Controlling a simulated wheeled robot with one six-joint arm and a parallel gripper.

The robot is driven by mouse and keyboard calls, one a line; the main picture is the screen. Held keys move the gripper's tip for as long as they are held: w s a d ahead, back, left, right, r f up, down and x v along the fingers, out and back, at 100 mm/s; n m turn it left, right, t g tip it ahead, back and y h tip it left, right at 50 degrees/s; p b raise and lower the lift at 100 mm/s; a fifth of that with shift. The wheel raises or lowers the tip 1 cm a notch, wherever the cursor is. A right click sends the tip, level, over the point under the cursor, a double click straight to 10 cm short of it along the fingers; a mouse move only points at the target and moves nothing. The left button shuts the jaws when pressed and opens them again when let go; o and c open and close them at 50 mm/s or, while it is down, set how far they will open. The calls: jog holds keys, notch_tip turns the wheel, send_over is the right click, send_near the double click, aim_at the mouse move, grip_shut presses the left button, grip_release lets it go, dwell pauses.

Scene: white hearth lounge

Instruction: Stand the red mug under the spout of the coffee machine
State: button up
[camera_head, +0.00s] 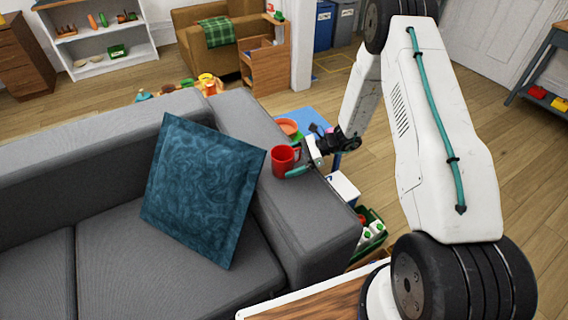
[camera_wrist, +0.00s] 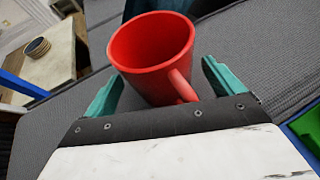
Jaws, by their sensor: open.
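The red mug (camera_head: 285,161) stands upright on the arm of the grey sofa (camera_head: 312,213). In the wrist view the mug (camera_wrist: 150,50) is just ahead of and partly between my teal fingertips, with its handle turned towards the palm. My gripper (camera_head: 298,170) is open at the mug. In the wrist view one finger of my gripper (camera_wrist: 160,88) is on each side of the mug, with a visible gap on the right; whether the left finger touches is unclear. I do not see the coffee machine in either view.
A teal cushion (camera_head: 203,190) leans on the sofa beside the arm. A blue table (camera_head: 312,122) with an orange bowl (camera_head: 288,127) is behind the sofa arm. A green crate (camera_head: 371,236) with cartons is on the floor at its right. Open wooden floor lies beyond.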

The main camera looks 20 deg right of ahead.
jog(key=c, duration=1.4)
jog(key=shift+o, duration=0.2)
